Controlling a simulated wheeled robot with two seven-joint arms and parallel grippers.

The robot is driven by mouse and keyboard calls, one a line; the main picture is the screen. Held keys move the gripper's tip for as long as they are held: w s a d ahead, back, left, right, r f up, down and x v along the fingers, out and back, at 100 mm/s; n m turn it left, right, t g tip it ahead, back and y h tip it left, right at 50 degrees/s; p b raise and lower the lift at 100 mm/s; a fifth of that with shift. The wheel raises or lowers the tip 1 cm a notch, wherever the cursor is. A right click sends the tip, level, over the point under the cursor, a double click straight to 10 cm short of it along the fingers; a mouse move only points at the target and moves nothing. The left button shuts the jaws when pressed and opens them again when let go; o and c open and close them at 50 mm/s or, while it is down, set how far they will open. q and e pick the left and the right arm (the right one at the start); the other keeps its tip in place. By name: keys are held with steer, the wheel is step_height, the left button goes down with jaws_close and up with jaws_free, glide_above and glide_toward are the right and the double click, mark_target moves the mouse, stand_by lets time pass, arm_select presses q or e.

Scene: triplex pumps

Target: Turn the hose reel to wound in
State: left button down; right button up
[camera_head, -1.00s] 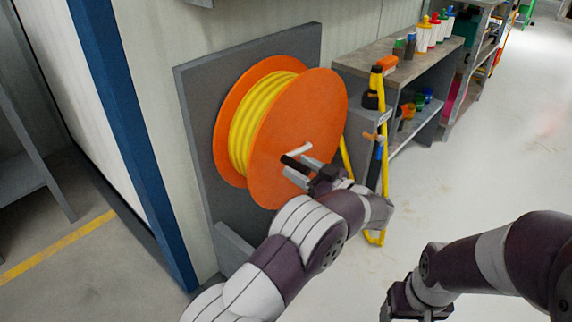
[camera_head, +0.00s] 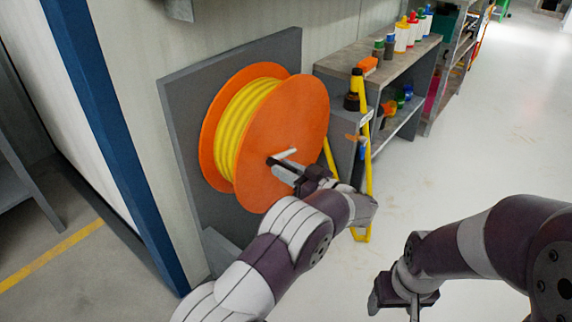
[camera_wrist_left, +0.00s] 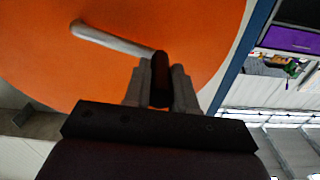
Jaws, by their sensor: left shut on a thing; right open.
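The hose reel has orange side discs (camera_head: 287,120) and yellow hose (camera_head: 243,128) wound between them. It is mounted on a grey panel (camera_head: 185,105). A pale crank arm (camera_head: 286,155) runs out from the front disc to a dark handle (camera_wrist_left: 160,78). My left gripper (camera_head: 283,170) is at the lower part of the disc, shut on the crank handle. In the left wrist view its fingers (camera_wrist_left: 160,88) stand on both sides of the handle, with the orange disc behind. My right gripper (camera_head: 400,300) is open and empty, low over the floor, its fingers partly cut off by the frame edge.
A yellow folding frame (camera_head: 366,160) stands just right of the reel. A blue post (camera_head: 95,110) stands left. The floor (camera_head: 470,150) at right is clear.

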arm_select(q)
steer(key=r+p, duration=0.1)
steer(key=r+m+p, duration=0.2)
steer(key=p, duration=0.1)
steer(key=shift+w+d, duration=0.3)
steer(key=shift+w, duration=0.05)
steer(key=shift+w+r+m+p, duration=0.15)
steer(key=shift+m+p, duration=0.3)
steer(key=shift+m, duration=0.05)
steer(key=shift+w+d+r+m+p, duration=0.35)
steer(key=shift+w+d+r+m, duration=0.2)
steer(key=shift+w+r+m, duration=0.2)
arm_select(e)
step_height(320, 180, up, 7)
arm_select(q)
steer(key=shift+r, duration=0.1)
arm_select(e)
steer(key=shift+r, duration=0.1)
arm_select(q)
steer(key=c, duration=0.9)
jaws_free()
